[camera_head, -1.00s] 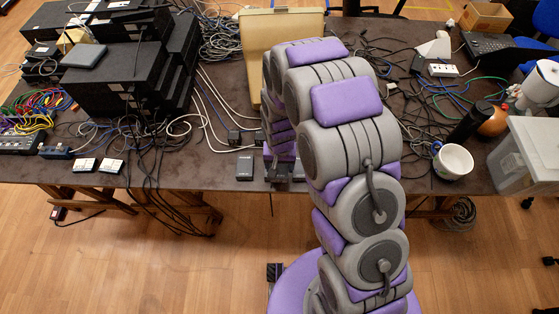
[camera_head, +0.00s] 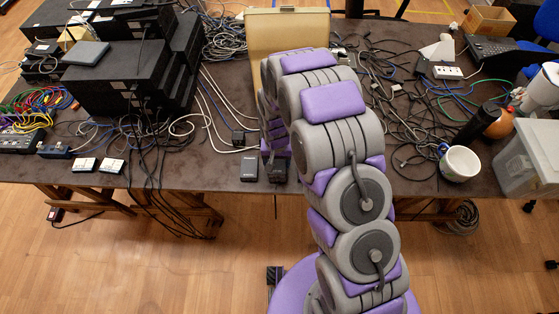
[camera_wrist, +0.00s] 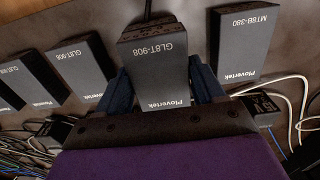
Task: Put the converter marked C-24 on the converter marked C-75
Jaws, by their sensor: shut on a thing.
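My gripper (camera_wrist: 163,88) is shut on a dark grey box (camera_wrist: 160,58) marked Plovertek GL8T-908, its two blue fingers on either side. It looks nearer the camera than its neighbours; I cannot tell whether it touches the table. A similar box marked MT8B-380 (camera_wrist: 245,45) stands to its right in the wrist view, and a GL8T-908 box (camera_wrist: 82,68) to its left, with more beyond. In the head view, one dark box (camera_head: 249,168) lies near the table's front edge, with another (camera_head: 278,170) beside it at my gripper. No C-24 or C-75 mark is readable.
Black equipment (camera_head: 112,78) is stacked at the table's left, with cables in front. A beige case (camera_head: 285,28) stands behind my arm. A white cup (camera_head: 460,163) and a clear bin (camera_head: 528,160) are at the right. My arm hides the table's middle.

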